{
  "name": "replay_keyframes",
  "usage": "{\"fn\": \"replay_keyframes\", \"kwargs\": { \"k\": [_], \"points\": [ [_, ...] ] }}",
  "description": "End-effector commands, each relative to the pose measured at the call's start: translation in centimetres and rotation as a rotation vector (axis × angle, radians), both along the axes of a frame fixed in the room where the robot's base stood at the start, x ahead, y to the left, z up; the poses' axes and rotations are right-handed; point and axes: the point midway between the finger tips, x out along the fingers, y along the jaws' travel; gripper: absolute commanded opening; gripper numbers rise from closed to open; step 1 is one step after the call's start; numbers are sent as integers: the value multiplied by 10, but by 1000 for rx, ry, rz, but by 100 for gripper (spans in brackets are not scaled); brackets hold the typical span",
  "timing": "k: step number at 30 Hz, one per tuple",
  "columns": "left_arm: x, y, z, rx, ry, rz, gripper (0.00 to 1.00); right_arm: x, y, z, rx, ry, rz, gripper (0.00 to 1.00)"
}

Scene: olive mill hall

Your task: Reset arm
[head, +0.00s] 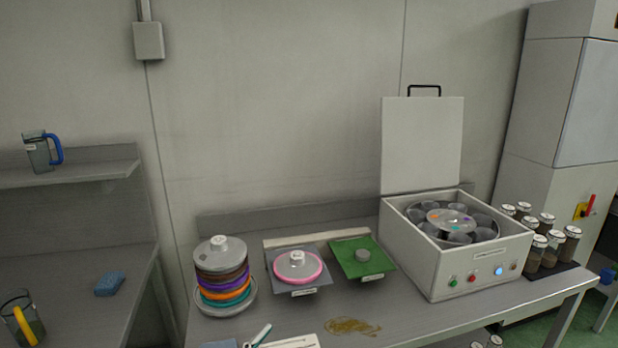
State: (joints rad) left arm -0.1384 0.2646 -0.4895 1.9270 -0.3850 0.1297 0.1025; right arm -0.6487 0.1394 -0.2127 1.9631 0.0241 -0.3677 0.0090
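Neither of my arms nor my grippers shows in the head view. A grey metal bench (400,318) stands against the wall. On it, a white box-shaped machine (459,261) has its lid (422,146) raised upright, with a round rotor (452,220) of several dark cups inside. A stack of coloured discs (224,284) with a grey knobbed top stands at the bench's left end. A pink-rimmed disc (298,266) lies on a grey pad. A green pad (369,267) beside it carries a small grey knob.
Several white-capped jars (550,249) stand right of the machine. A brown stain (352,326) marks the bench front. A blue-handled jug (40,152) stands on the shelf (95,174).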

Motion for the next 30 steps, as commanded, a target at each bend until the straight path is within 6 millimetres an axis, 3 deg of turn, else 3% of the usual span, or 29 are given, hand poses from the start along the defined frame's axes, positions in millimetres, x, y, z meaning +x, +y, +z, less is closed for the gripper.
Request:
{"fn": "replay_keyframes", "kwargs": {
  "k": [1, 6, 9, 13, 19, 30],
  "points": [
    [-7, 17, -34, 0, 98, 59, 52, 0, 0, 0, 0, -1, 0, 40],
    [-43, 70, -132, 22, 388, 217, 52, 0, 0, 1, 0, -1, 0, 40],
    [-76, 98, -182, 43, 543, 287, 52, 0, 0, 1, 0, -1, 0, 40],
    [-118, 123, -230, 69, 700, 349, 52, 0, 0, 1, 0, -1, 0, 40],
    [-155, 141, -262, 88, 818, 389, 52, 0, 0, 0, 0, 0, 0, 40],
    [-158, 143, -265, 91, 828, 392, 52, -1, 0, -2, -2, 3, 0, 40]
  ]
}}
